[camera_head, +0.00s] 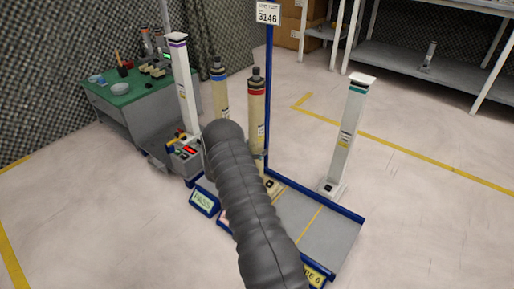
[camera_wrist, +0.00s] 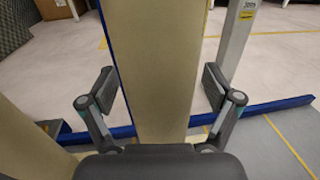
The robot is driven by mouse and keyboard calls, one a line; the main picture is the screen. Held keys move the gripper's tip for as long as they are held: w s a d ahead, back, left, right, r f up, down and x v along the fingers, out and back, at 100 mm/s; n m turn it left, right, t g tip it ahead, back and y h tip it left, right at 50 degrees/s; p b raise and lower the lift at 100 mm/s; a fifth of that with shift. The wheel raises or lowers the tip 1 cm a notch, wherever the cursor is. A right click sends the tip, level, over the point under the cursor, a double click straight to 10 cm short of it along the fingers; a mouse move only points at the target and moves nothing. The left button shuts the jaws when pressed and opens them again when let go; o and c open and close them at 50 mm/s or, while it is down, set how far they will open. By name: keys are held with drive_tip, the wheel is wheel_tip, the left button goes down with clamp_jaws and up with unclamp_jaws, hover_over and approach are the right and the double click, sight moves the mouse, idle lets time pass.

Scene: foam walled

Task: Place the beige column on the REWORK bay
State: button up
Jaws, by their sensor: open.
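Two beige columns stand upright in the head view, one with a blue band (camera_head: 220,97) and one with a red band (camera_head: 257,101). My arm covers their lower parts. My gripper (camera_wrist: 160,90) is open in the wrist view, one finger on each side of a beige column (camera_wrist: 158,50), with gaps to it. This looks like the red-banded one, but its band is out of that view. Another beige column (camera_wrist: 25,145) shows at the lower left there. The blue-edged platform (camera_head: 325,232) has yellow dividing lines. I cannot read which bay is REWORK; my arm hides some front labels.
A white column with a teal band (camera_head: 347,130) stands at the platform's right rear. A purple-banded white column (camera_head: 184,85) stands at the left by a grey box. A blue sign post (camera_head: 269,80) rises behind the platform. A green-topped bench (camera_head: 130,98) stands left; the right floor is clear.

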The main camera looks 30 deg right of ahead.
drive_tip(key=s+a, duration=0.2)
drive_tip(key=a, duration=0.9)
drive_tip(key=s+a+r+m+g+y, duration=0.25)
drive_tip(key=s+r+m+y, duration=0.2)
drive_tip(key=s+r, duration=0.5)
drive_tip(key=s+a+r+m+g+y, duration=0.25)
drive_tip(key=s+r+m, duration=0.35)
drive_tip(key=r, duration=0.6)
drive_tip(key=s+a+r+m+t+y, duration=0.3)
drive_tip(key=s+a+r+m+y, duration=0.1)
drive_tip(key=s+a, duration=0.5)
drive_tip(key=s+a+r+m+t+y, duration=0.4)
drive_tip(key=s+a, duration=0.5)
drive_tip(key=s, duration=0.5)
drive_tip(key=r+m+y, duration=0.1)
drive_tip(key=y, duration=0.1)
drive_tip(key=shift+s+a+r+y, duration=0.2)
drive_tip(key=shift+a+y, duration=0.05)
drive_tip(key=shift+y, duration=0.15)
